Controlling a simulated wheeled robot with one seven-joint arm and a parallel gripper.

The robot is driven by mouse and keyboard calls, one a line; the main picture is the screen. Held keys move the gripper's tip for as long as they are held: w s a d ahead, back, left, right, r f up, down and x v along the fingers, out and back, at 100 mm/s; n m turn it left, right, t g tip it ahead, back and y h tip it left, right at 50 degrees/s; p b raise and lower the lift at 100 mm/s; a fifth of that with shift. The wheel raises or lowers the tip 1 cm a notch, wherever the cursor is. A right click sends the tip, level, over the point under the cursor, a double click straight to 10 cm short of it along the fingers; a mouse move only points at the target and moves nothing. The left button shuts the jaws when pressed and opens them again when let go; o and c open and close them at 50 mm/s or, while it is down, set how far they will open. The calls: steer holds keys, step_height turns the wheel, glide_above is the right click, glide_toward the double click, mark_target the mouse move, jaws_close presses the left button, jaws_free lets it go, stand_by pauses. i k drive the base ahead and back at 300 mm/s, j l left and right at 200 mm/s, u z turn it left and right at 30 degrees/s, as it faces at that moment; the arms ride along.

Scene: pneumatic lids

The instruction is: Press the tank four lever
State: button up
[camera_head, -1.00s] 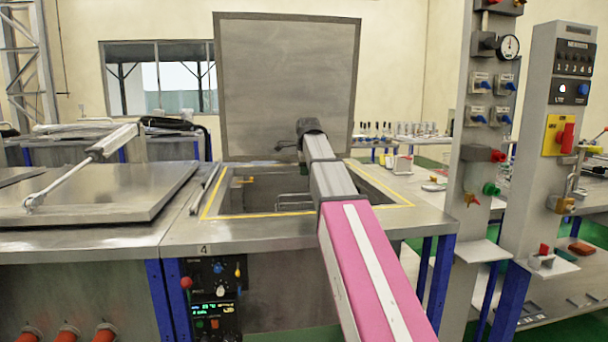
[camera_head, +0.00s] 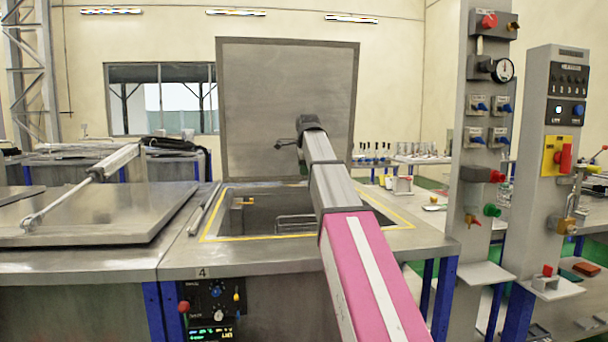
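Tank four is an open steel tank with a yellow-edged rim (camera_head: 213,228) and a "4" label, in the head view's middle. Its grey square lid (camera_head: 285,85) stands upright. Below the label, a black control panel (camera_head: 205,293) carries a red knob (camera_head: 184,307) and a yellow one. A grey column (camera_head: 474,150) at right holds several blue valve levers (camera_head: 482,107) on small plates whose labels I cannot read. I cannot tell which lever belongs to tank four. My pink-and-grey arm reaches over the tank; its dark end, my gripper (camera_head: 285,143), shows small before the lid. Its fingers are unclear.
A second column (camera_head: 557,150) with switches and a red handle stands farther right. Both columns have small shelves low down. A closed tank lid (camera_head: 90,220) with a pneumatic cylinder (camera_head: 115,160) lies at left. Benches with bottles (camera_head: 375,153) stand behind.

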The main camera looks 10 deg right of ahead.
mark_target(184, 307)
steer(key=k, duration=1.5)
